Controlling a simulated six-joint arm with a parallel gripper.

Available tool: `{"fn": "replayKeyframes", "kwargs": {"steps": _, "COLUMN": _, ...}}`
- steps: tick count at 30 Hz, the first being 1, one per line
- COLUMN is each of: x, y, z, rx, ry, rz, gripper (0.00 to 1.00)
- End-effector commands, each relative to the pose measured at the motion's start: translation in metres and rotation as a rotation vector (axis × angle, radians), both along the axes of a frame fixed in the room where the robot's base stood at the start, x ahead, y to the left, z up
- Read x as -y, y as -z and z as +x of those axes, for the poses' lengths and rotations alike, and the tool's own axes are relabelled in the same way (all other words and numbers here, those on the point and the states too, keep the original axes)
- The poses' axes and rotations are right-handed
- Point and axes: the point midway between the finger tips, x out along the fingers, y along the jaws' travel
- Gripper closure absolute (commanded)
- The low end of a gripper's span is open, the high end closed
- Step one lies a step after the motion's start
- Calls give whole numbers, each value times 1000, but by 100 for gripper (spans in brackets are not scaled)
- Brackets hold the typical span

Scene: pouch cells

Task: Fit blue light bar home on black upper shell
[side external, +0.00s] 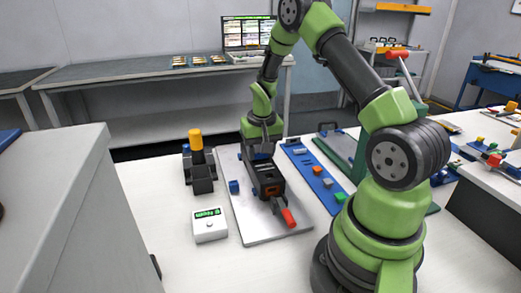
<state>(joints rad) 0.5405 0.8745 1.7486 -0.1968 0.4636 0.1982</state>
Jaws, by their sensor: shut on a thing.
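The black upper shell (267,180) sits on the grey plate (245,228) in the middle of the bench. My gripper (262,147) points down at the far end of the shell. It is shut on a blue piece, the blue light bar (263,156), of which only a small part shows under the fingers. The bar is at or just above the shell's far end; I cannot tell whether they touch. A red-handled clamp (287,216) is at the shell's near end, beside an orange part.
A small blue block (234,186) stands on the plate left of the shell. Further left are a black holder with a yellow-topped cylinder (196,146) and a white display box (210,225). A blue strip (312,177) with several small coloured parts lies to the right.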

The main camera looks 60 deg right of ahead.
Motion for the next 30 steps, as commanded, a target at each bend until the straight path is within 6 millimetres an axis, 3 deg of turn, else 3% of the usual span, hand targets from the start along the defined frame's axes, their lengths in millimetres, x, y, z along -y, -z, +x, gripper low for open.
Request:
{"fn": "replayKeyframes", "kwargs": {"steps": 8, "x": 0, "y": 6, "z": 0, "rx": 0, "ry": 0, "rz": 0, "gripper": 77}}
{"fn": "replayKeyframes", "kwargs": {"steps": 30, "x": 0, "y": -1, "z": 0, "rx": 0, "ry": 0, "rz": 0, "gripper": 77}}
